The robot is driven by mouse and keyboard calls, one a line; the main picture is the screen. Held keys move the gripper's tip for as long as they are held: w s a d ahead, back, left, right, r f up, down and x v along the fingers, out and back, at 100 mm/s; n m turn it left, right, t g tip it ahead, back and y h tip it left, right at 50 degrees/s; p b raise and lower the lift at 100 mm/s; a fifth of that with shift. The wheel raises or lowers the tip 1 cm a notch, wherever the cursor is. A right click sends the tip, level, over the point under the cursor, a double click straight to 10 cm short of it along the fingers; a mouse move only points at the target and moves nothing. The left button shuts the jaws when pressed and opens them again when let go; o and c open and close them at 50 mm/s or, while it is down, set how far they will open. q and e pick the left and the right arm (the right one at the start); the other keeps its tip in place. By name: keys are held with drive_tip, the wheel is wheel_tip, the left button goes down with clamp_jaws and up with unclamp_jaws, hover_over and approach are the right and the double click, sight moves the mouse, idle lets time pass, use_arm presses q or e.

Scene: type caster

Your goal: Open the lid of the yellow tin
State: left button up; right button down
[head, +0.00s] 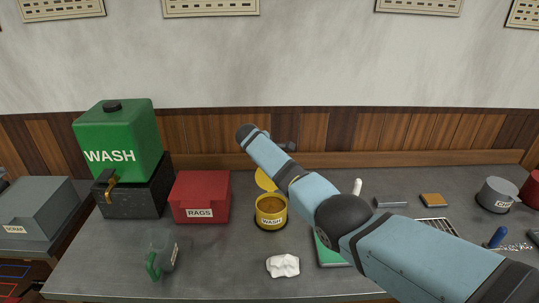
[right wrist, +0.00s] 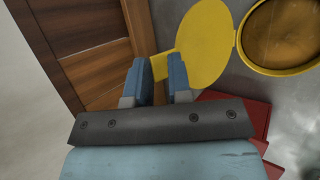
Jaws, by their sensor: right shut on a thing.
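In the head view I cannot make out the right fingertips. My left gripper is not in view.
A red RAGS box (head: 201,198) is left of the tin, beside a green WASH container (head: 118,140) on a black block.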

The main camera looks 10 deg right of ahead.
drive_tip(key=shift+s+f, duration=0.2)
drive_tip(key=shift+f, duration=0.3)
drive_tip(key=c, duration=1.3)
unclamp_jaws()
drive_tip(key=shift+c, duration=0.2)
drive_tip(key=shift+w+d+f, duration=0.1)
drive_tip(key=shift+w+f, duration=0.05)
drive_tip(key=shift+w, duration=0.1)
drive_tip(key=shift+r, duration=0.2)
drive_tip(key=shift+s+a+r, duration=0.1)
drive_tip(key=shift+a+r, duration=0.2)
drive_tip(key=shift+r, duration=0.1)
drive_tip(key=v, duration=1.3)
drive_tip(key=shift+f, duration=0.15)
drive_tip(key=shift+s, duration=0.1)
